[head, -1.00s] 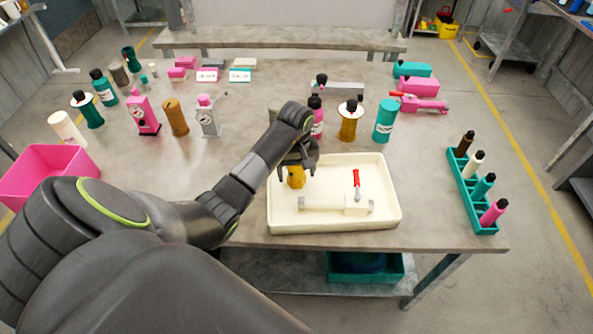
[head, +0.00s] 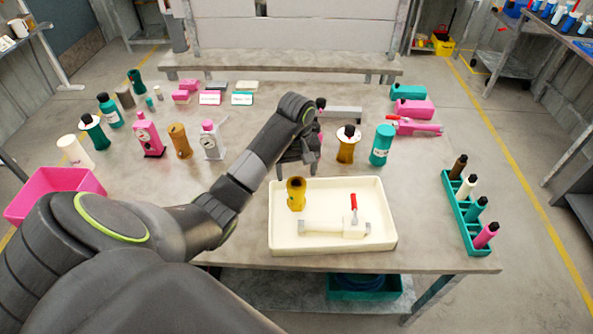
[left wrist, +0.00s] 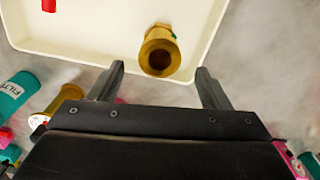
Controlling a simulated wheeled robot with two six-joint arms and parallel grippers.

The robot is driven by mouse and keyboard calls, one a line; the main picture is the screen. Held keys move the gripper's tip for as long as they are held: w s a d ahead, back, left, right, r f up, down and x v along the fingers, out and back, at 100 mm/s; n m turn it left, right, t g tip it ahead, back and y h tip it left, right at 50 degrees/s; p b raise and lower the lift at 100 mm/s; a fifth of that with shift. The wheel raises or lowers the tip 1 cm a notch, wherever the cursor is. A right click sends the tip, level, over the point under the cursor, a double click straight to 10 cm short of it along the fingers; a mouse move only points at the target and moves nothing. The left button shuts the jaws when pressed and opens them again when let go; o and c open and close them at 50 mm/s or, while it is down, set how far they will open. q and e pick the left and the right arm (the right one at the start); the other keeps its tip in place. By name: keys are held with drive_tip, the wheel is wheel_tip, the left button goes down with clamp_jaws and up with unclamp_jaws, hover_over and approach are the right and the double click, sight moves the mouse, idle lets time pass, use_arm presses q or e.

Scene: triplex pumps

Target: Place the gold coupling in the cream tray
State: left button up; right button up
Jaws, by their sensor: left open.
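The gold coupling (head: 296,193) stands upright in the cream tray (head: 383,238), near its back left corner. In the left wrist view the coupling (left wrist: 160,52) shows its round open end, inside the tray's rim (left wrist: 75,58). My left gripper (head: 297,168) is open and empty, above and just behind the coupling, apart from it. In the left wrist view its two fingers (left wrist: 160,85) are spread, with the coupling beyond the gap between them. My right gripper is not in view.
A white valve with a red handle (head: 336,227) lies in the tray, right of the coupling. A gold bottle (head: 346,148) and a teal bottle (head: 382,146) stand behind the tray. A teal rack of bottles (head: 461,202) is at the right, a pink bin (head: 50,186) at the left.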

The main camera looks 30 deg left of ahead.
use_arm(q)
drive_tip(key=shift+r+p, duration=0.45)
drive_tip(key=shift+r, duration=0.3)
